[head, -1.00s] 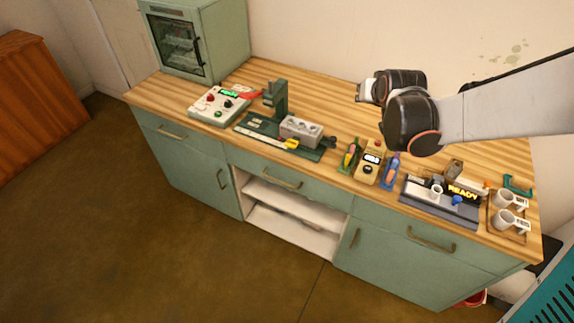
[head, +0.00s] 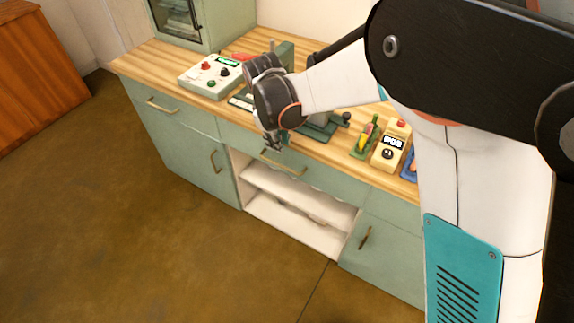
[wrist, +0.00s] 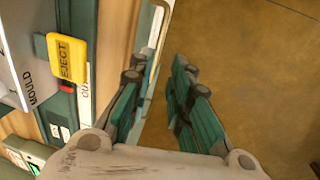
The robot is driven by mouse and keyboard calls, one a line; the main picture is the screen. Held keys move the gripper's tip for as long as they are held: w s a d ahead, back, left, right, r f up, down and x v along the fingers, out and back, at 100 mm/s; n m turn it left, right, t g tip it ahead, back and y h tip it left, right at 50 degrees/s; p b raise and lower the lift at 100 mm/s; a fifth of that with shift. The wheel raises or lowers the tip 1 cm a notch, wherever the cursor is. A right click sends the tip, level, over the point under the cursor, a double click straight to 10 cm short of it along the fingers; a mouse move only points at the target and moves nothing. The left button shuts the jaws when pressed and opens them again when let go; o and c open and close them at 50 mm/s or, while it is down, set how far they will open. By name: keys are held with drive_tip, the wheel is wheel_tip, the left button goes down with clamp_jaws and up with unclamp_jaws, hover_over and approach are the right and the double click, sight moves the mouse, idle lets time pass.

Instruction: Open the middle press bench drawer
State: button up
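The middle press bench drawer (head: 330,182) is a pale green front under the wooden top, above an open shelf bay. It looks flush with the bench. Its brass bar handle (head: 292,170) is partly behind my gripper in the head view. My gripper (head: 273,144) points down at the front edge of the bench, by the left part of that handle. I cannot tell whether a finger touches the handle.
A control box (head: 210,76) and a green press (head: 282,52) stand on the top near my arm. A yellow EJECT tag (wrist: 67,58) is left of my fingers in the wrist view. A yellow device (head: 390,150) is further right. The floor (head: 130,220) in front is clear.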

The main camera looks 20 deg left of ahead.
drive_tip(key=b, duration=0.5)
approach(283, 163)
drive_tip(key=s+f, duration=0.1)
drive_tip(key=d+f, duration=0.1)
drive_tip(key=s+d+f, duration=0.1)
drive_tip(key=shift+s+f, duration=0.35)
drive_tip(key=shift+f, duration=0.05)
clamp_jaws()
